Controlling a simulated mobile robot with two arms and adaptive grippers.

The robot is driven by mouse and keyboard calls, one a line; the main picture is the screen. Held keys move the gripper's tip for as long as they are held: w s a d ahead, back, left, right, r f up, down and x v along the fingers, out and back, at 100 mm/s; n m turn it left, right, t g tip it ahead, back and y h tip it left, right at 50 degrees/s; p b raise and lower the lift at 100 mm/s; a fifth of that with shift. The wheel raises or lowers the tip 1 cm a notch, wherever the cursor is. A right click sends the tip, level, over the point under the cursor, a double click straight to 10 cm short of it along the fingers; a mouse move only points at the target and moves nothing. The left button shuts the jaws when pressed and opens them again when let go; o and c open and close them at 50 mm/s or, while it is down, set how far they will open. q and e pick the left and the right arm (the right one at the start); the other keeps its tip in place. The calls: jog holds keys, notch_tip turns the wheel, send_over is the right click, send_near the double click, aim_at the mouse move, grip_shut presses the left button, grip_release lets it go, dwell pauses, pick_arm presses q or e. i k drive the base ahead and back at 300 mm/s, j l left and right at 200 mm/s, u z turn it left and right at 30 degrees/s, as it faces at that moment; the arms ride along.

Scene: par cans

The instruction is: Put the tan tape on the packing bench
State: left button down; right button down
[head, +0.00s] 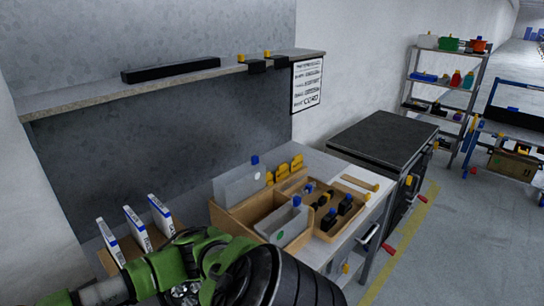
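I cannot make out a roll of tan tape in the head view. A small flat tan piece (360,183) lies on the pale worktop beside the wooden tray, but I cannot tell what it is. No bench is clearly marked as the packing bench. The pale bench (378,212) carries the tray and bins. A blue-framed bench (506,127) stands at the far right with a cardboard box (513,165) low in it. A green and black arm of mine crosses the bottom left and covers part of the near bench. No gripper fingers show.
A wooden tray (285,188) holds small dark and blue-topped items. White boxes (134,229) stand at the left. A dark-topped cabinet (385,134) adjoins the bench. A shelf rack (478,77) holds coloured containers. A wall shelf (90,96) runs above. Floor (462,235) at right is clear.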

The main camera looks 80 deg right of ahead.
aim_at(365, 178)
jog(key=k+l+z, duration=0.1)
jog(key=z, duration=0.3)
jog(key=l+z, duration=0.2)
jog(key=z, duration=0.2)
jog(key=k+l+z, duration=0.15)
jog(key=l, duration=0.4)
jog(key=k+l+z, duration=0.15)
jog(key=l, duration=0.4)
jog(key=k+l+z, duration=0.15)
jog(key=l, duration=0.4)
jog(key=l+z, duration=0.15)
jog(key=l, duration=1.2)
jog(key=k, duration=0.05)
